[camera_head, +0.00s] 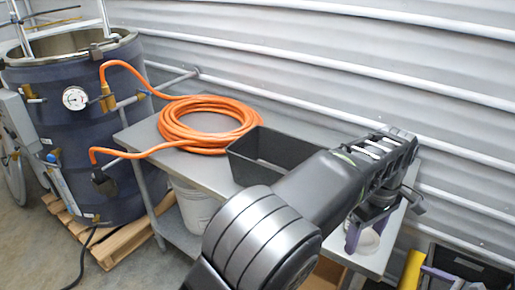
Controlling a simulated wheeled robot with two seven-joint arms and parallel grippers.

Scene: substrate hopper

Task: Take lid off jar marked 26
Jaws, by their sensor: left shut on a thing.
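My left gripper (366,232) is at the right end of the metal table, pointing down, with its purple fingers partly hidden by my own arm. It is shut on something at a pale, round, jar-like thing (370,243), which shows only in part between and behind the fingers. I cannot make out the lid's edge or whether it is apart from the jar. No marking 26 can be read. My right gripper is not in view.
The metal table (180,172) carries a coiled orange hose (205,125) and a black open bin (260,150). A dark drum with a gauge (75,98) stands on a wooden pallet (115,245) at left. A corrugated wall closes the back. A dark crate (465,265) is at lower right.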

